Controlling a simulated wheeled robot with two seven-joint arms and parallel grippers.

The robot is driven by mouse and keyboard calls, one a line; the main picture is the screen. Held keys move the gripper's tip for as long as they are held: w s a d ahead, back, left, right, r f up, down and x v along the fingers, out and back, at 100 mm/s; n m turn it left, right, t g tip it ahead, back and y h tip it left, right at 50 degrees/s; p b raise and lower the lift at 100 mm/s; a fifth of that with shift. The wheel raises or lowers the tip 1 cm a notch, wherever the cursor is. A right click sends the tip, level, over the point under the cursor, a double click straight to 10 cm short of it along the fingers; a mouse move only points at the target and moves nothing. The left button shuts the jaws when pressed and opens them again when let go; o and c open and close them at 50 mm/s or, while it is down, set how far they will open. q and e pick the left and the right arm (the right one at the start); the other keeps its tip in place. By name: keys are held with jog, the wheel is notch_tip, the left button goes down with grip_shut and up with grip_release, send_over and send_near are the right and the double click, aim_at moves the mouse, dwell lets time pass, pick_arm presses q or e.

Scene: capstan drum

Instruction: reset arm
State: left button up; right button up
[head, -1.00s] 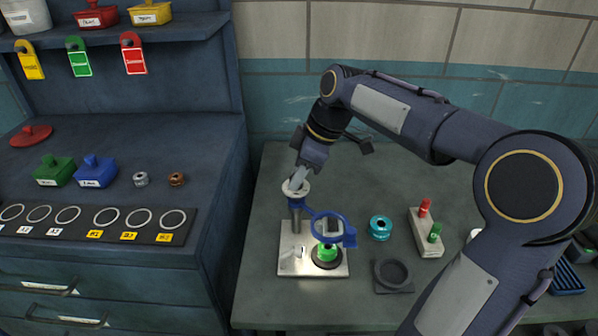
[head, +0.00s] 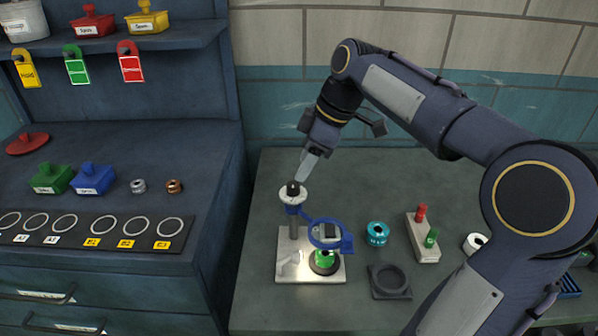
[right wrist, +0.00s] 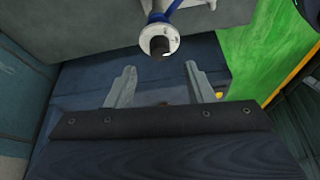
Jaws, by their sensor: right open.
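A fixture with a pale metal base plate (head: 296,268) stands on the grey-green table. Its upright post carries a white round cap with a dark knob (head: 293,192) on top. A blue arm ending in a ring (head: 326,233) reaches from the post over a green piece (head: 324,259) in a dark round seat. My right gripper (head: 303,176) is just above the knob, pointing down. In the right wrist view the two fingers (right wrist: 157,85) are apart with nothing between them, and the white cap and knob (right wrist: 159,42) show beyond the tips. My left gripper is not in view.
A blue cabinet (head: 110,235) with lidded boxes and tags stands at left.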

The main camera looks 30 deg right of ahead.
jog(key=shift+v, duration=1.05)
jog(key=s+a+f+m+t+p, duration=0.1)
jog(key=s+a+f+m, duration=0.4)
jog(key=s, duration=0.5)
jog(key=s+a+f+m+t+p, duration=0.1)
jog(key=s+a+f+m+t, duration=0.1)
jog(key=s+a+f+m, duration=0.3)
jog(key=s+f+m, duration=0.1)
jog(key=s+f, duration=0.2)
jog(key=s, duration=0.1)
jog(key=shift+s+f+m, duration=0.15)
jog(key=shift+s+m, duration=0.25)
